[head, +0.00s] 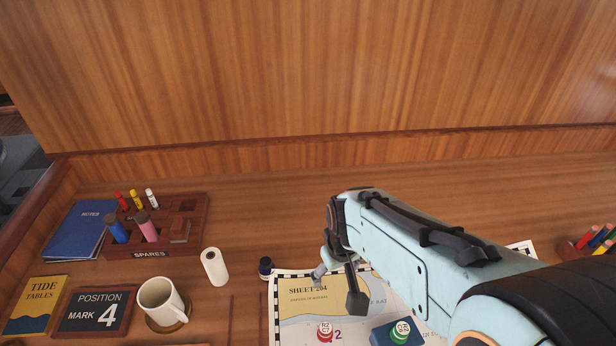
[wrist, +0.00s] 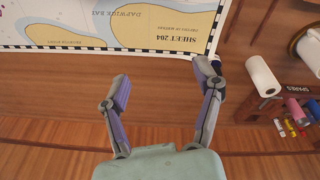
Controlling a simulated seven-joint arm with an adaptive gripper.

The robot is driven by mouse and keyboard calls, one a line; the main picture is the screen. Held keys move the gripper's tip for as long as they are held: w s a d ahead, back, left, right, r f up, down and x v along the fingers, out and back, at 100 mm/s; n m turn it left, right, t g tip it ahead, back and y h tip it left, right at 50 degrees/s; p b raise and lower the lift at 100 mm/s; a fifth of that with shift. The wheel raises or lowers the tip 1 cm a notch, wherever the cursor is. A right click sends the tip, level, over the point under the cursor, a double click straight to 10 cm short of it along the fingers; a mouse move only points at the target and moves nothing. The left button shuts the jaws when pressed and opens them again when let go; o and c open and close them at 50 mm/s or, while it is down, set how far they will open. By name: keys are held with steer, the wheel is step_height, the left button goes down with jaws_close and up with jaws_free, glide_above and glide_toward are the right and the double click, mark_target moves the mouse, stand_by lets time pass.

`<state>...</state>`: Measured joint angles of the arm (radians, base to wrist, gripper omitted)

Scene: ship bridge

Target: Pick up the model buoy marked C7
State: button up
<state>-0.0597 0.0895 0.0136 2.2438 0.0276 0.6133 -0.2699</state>
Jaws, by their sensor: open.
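Two model buoys show at the bottom of the head view: a red and white one (head: 325,332) on the chart (head: 300,322), and a green and white one (head: 400,334) on a dark blue block or pad (head: 380,337). Their markings are too small to read surely, so I cannot tell which, if either, is C7. My gripper (head: 338,286) is open and empty above the chart's upper part, behind both buoys. In the wrist view its spread fingers (wrist: 162,72) have bare wood and the chart edge (wrist: 110,48) between and beyond them; no buoy shows there.
A dark ink bottle (head: 265,267) stands at the chart's corner, near a white roll (head: 215,267). Left are a mug (head: 160,298), a spares rack (head: 185,232), a position sign (head: 95,312) and books (head: 76,235). Pencils (head: 598,238) stand far right. A wooden wall rises behind.

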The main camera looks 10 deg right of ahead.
step_height(320, 180, down, 8)
steer(key=a+r+g, duration=0.1)
steer(key=g, duration=0.2)
glide_above(326, 328)
steer(key=shift+n+h, duration=0.3)
steer(key=f, duration=0.5)
steer(key=shift+w+a+f, duration=0.1)
steer(key=shift+w+a, duration=0.05)
steer(key=shift+w, duration=0.2)
steer(key=f, duration=0.5)
steer(key=shift+s, duration=0.3)
steer(key=shift+f, duration=0.6)
steer(key=c, duration=0.9)
